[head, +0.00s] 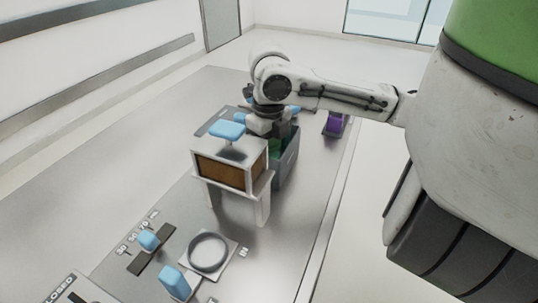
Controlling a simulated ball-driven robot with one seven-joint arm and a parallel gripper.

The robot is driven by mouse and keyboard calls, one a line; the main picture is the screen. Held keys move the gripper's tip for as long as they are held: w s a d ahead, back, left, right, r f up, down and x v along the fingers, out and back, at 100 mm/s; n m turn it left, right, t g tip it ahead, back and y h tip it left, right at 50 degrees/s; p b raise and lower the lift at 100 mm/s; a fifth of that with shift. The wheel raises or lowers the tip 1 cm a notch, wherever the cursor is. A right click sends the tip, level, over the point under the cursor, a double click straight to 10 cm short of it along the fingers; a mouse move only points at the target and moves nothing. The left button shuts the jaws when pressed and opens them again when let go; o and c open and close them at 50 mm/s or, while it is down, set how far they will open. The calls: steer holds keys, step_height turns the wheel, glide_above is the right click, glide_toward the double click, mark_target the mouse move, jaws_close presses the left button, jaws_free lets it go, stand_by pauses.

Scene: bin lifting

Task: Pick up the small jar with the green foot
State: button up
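A green thing (275,147) shows inside the grey bin (289,163), partly hidden behind the white stand and under my gripper. I cannot tell whether it is the small jar's green foot; no whole jar is visible. My gripper (270,127) points down over the bin, close above the green thing. Its fingertips are too small and too hidden to show whether they are open or shut, or whether they touch anything.
A white box with a brown front and a blue handle (227,130) stands just in front of the bin. A purple object (334,125) lies to the bin's right. A round ring (208,252) and blue knobs (174,281) sit on the grey table nearer me.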

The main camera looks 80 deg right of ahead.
steer(key=c, duration=1.1)
steer(key=shift+c, duration=0.5)
steer(key=shift+r, duration=0.15)
